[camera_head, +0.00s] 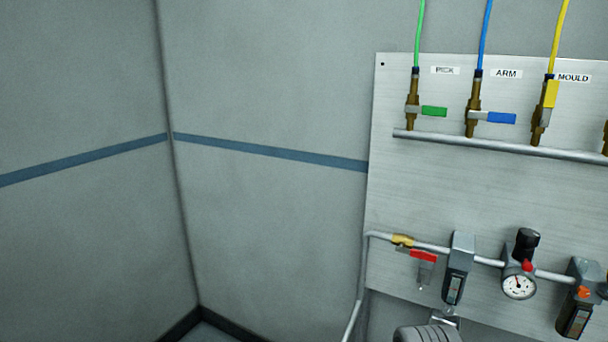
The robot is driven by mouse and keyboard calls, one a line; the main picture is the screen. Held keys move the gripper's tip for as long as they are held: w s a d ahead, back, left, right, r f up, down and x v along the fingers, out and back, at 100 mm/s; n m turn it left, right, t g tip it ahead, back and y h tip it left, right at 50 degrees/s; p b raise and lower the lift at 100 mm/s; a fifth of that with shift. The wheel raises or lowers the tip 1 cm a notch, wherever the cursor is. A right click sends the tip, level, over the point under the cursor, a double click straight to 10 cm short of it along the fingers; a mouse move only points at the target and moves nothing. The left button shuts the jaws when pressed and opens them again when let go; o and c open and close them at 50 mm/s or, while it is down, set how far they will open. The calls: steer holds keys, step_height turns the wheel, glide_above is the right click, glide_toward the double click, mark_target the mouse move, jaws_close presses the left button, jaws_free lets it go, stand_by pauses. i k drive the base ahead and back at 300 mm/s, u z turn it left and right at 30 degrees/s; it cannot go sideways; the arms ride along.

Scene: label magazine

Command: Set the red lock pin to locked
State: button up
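A small red piece (527,266) sits on the pressure regulator (519,262), just under its black knob (526,243) and above its round white gauge (519,286). It looks like the red lock pin, but it is too small to tell its position. A larger red lever handle (424,257) is on the brass valve at the left end of the lower pipe. My gripper is not clearly in view, and nothing is seen touching the red piece.
The metal panel (480,195) carries green (434,111), blue (501,118) and yellow (551,94) valve handles labelled PICK, ARM and MOULD. Grey units (458,268) (580,298) flank the regulator. A grey ridged object (427,334) shows at the bottom.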

mark_target(527, 266)
steer(key=z, duration=1.25)
